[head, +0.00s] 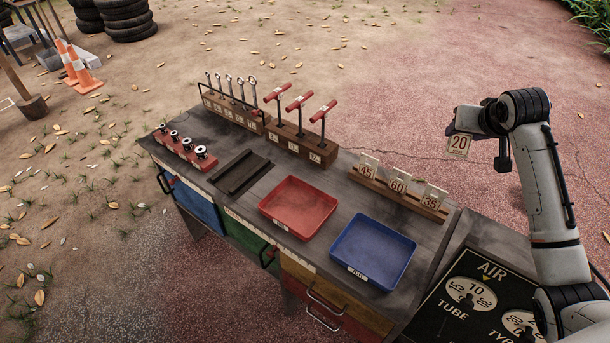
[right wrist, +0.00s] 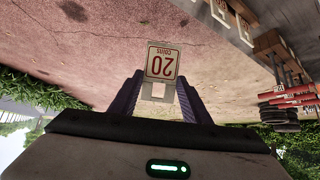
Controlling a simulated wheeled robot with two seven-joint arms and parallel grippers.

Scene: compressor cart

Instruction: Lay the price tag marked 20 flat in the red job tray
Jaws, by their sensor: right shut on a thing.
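The price tag marked 20 (head: 459,144) is a small pale card with red-brown figures. My right gripper (head: 480,128) is shut on it and holds it in the air, to the right of the tag rack. In the right wrist view the tag (right wrist: 162,62) shows upside down between the two fingers (right wrist: 160,95), its face to the camera. The red job tray (head: 331,212) lies on the bench top, empty, well left of and below the held tag. My left gripper is not in view.
A blue tray (head: 408,258) stands right of the red tray. Behind them a wooden rack (head: 384,193) holds tags 45, 60 and 35. Red T-handled tools (head: 299,102) stand farther back. A dark empty holder (head: 241,172) and red block (head: 186,150) lie left. An AIR panel (head: 480,300) is at the right.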

